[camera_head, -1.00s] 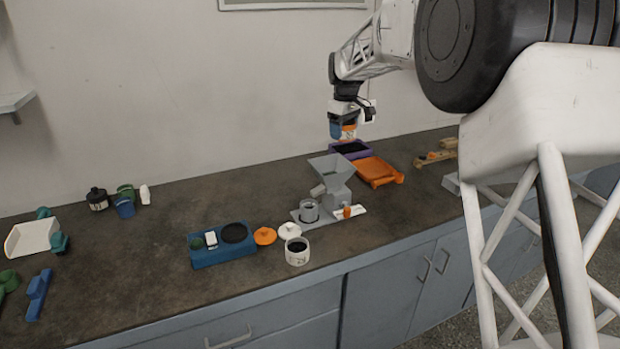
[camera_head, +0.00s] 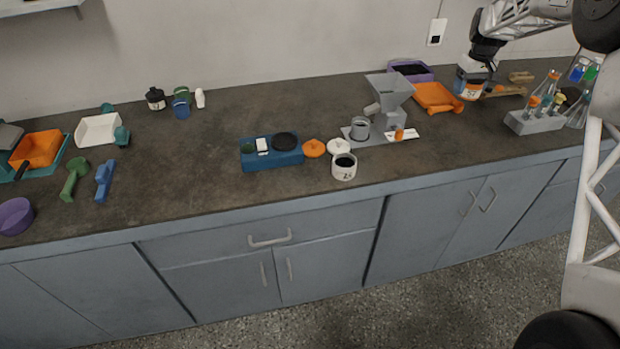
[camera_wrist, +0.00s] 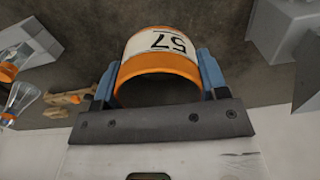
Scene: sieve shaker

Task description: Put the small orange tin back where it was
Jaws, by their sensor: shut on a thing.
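The small orange tin (camera_wrist: 163,66) has a white label reading 57, upside down in the wrist view. My gripper (camera_wrist: 157,78) is shut on it, with a blue finger on each side. In the head view my gripper (camera_head: 472,78) holds the tin (camera_head: 468,90) at the back right of the counter, just right of the orange tray (camera_head: 437,97). Whether the tin's base touches the counter cannot be told.
A purple tray (camera_head: 424,77) is behind the orange one. A grey hopper device (camera_head: 391,90) stands left, a flask rack (camera_head: 534,122) right. A white jar (camera_head: 344,172), orange lid (camera_head: 314,148) and blue scale (camera_head: 271,157) sit near the front. Counter in front of my gripper is clear.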

